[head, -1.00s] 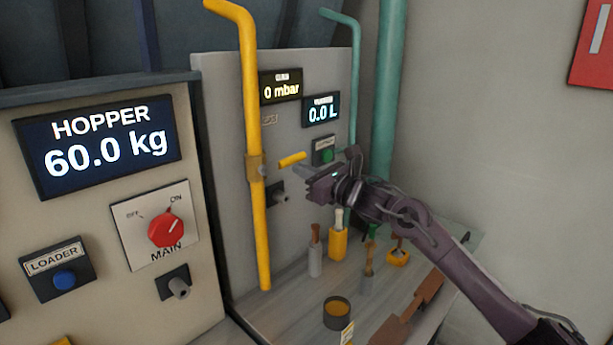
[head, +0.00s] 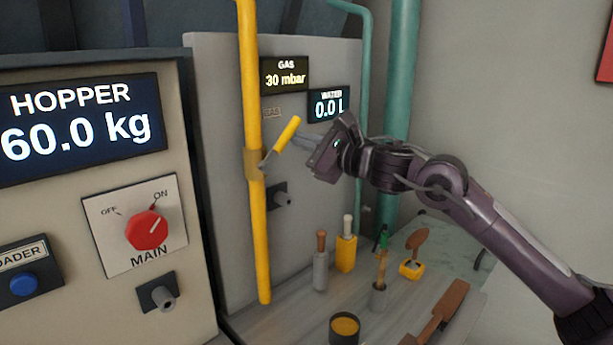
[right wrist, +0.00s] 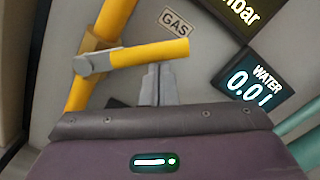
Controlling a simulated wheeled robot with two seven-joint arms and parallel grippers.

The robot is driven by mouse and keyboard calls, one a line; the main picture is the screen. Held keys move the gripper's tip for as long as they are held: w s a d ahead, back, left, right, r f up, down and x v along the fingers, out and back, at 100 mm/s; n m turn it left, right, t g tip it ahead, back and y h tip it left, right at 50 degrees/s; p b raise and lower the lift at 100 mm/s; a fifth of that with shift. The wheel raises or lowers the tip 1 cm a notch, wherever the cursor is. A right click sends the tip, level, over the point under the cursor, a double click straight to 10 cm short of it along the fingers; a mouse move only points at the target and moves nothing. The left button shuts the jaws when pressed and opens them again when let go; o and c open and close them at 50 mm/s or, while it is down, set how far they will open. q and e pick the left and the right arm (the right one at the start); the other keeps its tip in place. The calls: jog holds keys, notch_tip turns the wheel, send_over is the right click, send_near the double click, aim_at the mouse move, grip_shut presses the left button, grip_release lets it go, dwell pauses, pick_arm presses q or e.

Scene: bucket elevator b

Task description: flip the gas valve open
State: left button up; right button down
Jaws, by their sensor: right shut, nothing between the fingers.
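The gas valve is a yellow lever handle (head: 287,134) on a brass-coloured body (head: 253,163) on the yellow vertical pipe (head: 262,243). In the head view the lever slants up and right from the body. My right gripper (head: 298,140) is shut and empty, its fingertips right at the lever's right side. In the right wrist view the fingertips (right wrist: 158,68) lie just under the lever (right wrist: 150,53), touching or nearly so. The gas display (head: 285,75) reads 30 mbar. My left gripper is not in view.
A water display (head: 329,105) reads 0.0 L. Below are a bench with several brushes and handled tools, a round pot (head: 344,327) and a yellow holder (head: 411,269). On the left, the hopper panel has a red MAIN knob (head: 146,231). A teal pipe (head: 400,90) stands behind my right arm.

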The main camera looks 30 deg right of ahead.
aim_at(296, 128)
jog(key=shift+s+a+r, duration=0.15)
jog(key=shift+a+r, duration=0.05)
jog(key=shift+r, duration=0.25)
jog(key=shift+s+a+r, duration=0.1)
jog(key=shift+a+r, duration=0.1)
jog(key=shift+r, duration=0.2)
jog(key=shift+s+a+r, duration=0.25)
jog(key=shift+a+r, duration=0.4)
jog(key=shift+a, duration=0.05)
jog(key=shift+s+a+r, duration=0.25)
jog(key=shift+a+r, duration=0.15)
jog(key=shift+a, duration=0.25)
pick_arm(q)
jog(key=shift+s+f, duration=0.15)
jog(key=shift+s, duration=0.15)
pick_arm(e)
jog(key=shift+s+a+r, duration=0.2)
jog(key=shift+a, duration=0.45)
